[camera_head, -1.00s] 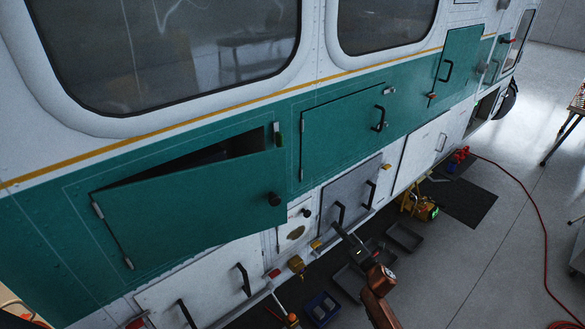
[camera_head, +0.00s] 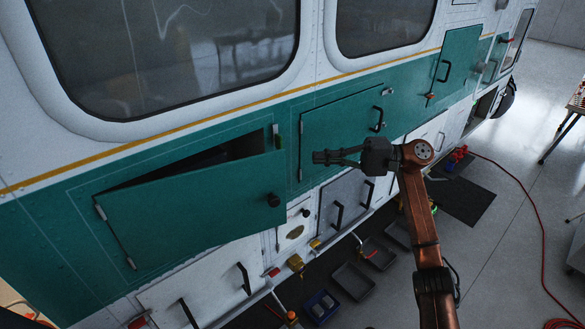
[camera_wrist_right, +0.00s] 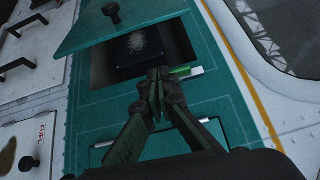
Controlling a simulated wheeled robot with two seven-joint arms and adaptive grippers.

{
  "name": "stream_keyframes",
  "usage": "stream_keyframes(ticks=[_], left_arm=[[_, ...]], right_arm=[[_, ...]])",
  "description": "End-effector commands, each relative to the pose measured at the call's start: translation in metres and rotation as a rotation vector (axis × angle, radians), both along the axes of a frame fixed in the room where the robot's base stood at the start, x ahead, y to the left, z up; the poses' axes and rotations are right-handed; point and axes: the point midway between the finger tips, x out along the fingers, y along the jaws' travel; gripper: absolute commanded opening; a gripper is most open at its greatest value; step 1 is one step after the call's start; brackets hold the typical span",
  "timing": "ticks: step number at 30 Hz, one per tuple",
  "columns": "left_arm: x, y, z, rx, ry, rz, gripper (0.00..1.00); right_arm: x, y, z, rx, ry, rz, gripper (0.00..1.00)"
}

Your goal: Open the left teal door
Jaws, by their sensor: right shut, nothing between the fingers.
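The left teal door (camera_head: 190,208) stands partly open in the head view, hinged on its left side, with a dark gap along its top and right. My right gripper (camera_head: 318,157) is shut and empty, pointing left, to the right of the door's free edge. In the right wrist view the shut fingertips (camera_wrist_right: 160,76) appear in front of the dark opening, with the door (camera_wrist_right: 130,32) and knob (camera_wrist_right: 111,9) beyond. Whether they touch anything I cannot tell. My left gripper is not in view.
A second teal door (camera_head: 342,118) with a black handle is closed behind my right arm. White lower panels with handles (camera_head: 243,279) lie below. Grey trays (camera_head: 352,282) and a blue bin (camera_head: 322,306) sit on the floor. A red hose (camera_head: 527,205) crosses the floor at right.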

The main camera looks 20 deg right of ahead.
Motion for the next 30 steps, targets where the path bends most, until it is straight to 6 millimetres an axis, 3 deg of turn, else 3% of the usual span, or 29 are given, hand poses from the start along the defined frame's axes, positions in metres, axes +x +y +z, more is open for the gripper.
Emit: stream_keyframes(ticks=[5,20,24,30], left_arm=[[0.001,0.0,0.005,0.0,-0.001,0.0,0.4],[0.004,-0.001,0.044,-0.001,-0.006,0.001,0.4],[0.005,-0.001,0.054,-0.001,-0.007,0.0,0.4],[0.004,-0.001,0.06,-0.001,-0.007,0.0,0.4]], right_arm=[[0.0,0.008,0.001,-0.035,-0.028,0.016,0.0],[0.022,0.098,0.003,-0.03,-0.025,0.016,0.0],[-0.001,0.093,0.002,-0.031,-0.025,0.013,0.0],[-0.015,0.092,0.0,-0.031,-0.025,0.013,0.0]])
